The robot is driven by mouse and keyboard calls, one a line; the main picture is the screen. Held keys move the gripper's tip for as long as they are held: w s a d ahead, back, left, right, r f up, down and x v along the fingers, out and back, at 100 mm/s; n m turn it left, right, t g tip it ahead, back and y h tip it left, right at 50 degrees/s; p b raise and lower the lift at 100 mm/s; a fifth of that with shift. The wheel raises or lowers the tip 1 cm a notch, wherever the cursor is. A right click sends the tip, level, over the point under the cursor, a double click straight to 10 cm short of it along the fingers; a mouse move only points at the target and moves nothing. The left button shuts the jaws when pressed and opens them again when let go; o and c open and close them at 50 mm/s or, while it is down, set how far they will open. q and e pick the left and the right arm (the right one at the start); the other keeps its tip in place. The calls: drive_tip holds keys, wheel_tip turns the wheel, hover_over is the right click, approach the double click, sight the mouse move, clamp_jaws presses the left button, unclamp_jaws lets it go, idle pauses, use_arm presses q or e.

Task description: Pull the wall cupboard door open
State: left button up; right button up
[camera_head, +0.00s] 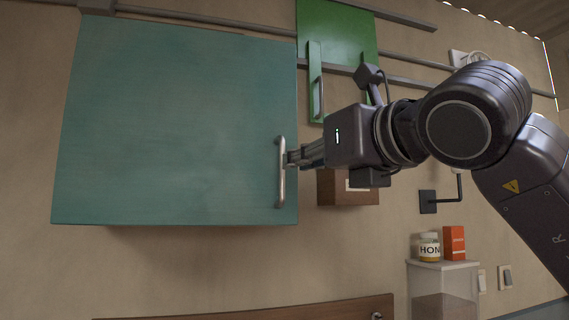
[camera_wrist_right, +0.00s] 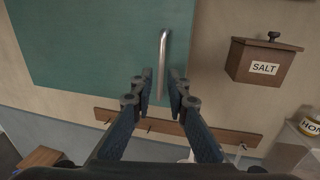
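The wall cupboard's teal door (camera_head: 175,125) fills the left of the head view and looks shut, with no gap showing. Its upright metal bar handle (camera_head: 281,185) is near the door's right edge. My right gripper (camera_head: 291,158) reaches it from the right, with fingertips at the middle of the bar. In the right wrist view the door (camera_wrist_right: 90,45) is at the upper left. The handle (camera_wrist_right: 163,50) runs down between the two fingers (camera_wrist_right: 162,82), which stand apart with room on both sides. Whether either finger touches the bar is unclear. My left gripper is out of view.
A wooden salt box (camera_wrist_right: 262,62) hangs right of the door. A green board (camera_head: 340,30) and metal rails are on the wall above. A honey jar (camera_head: 429,247) and an orange box (camera_head: 454,243) stand lower right. A wooden hook rail (camera_wrist_right: 225,136) is below the cupboard.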

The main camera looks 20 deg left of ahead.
drive_tip(key=p, duration=0.3)
hover_over(282, 201)
drive_tip(key=shift+w+a+f, duration=0.1)
drive_tip(key=shift+w, duration=0.15)
